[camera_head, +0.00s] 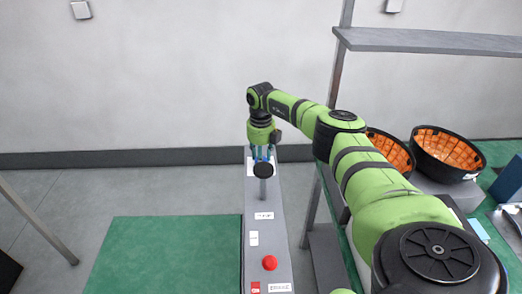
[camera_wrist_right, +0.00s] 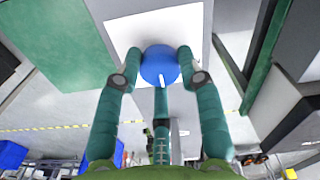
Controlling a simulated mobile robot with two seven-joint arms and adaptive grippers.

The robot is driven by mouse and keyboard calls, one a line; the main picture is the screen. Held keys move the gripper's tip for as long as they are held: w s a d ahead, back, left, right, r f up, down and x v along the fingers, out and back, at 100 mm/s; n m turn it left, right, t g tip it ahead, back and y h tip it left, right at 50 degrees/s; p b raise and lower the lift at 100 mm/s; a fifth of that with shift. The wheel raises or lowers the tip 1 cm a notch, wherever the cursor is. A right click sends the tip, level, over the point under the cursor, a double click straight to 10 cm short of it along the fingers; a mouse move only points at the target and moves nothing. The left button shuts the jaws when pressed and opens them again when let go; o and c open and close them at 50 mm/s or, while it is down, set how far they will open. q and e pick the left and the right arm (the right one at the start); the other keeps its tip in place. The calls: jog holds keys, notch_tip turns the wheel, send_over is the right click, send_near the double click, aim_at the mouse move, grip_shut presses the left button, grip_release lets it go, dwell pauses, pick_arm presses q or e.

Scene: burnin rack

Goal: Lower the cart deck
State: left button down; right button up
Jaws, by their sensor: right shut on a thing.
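My right gripper (camera_head: 262,153) is at the far end of a narrow grey console (camera_head: 277,238), with its fingers pointing down. In the right wrist view its teal fingers (camera_wrist_right: 160,75) are closed around a round blue knob (camera_wrist_right: 160,62) with a white mark. The knob sits over a white plate (camera_wrist_right: 120,35). In the head view the fingers hide the knob. A black ball-topped lever (camera_head: 263,170) stands just in front of the gripper. A flat green surface (camera_head: 165,255), possibly the cart deck, lies left of the console. My left gripper is out of view.
A red button (camera_head: 269,263) and small labels are on the near part of the console. Black bowls with orange linings (camera_head: 449,152) stand at the right. A grey shelf (camera_head: 430,41) on a post is above them. Floor (camera_head: 110,190) is open beyond the green surface.

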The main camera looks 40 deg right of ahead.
jog(key=shift+s+f, duration=0.1)
jog(key=shift+f, duration=0.05)
jog(key=o, duration=1.1)
jog(key=shift+o, duration=0.2)
notch_tip(320, 180, up, 12)
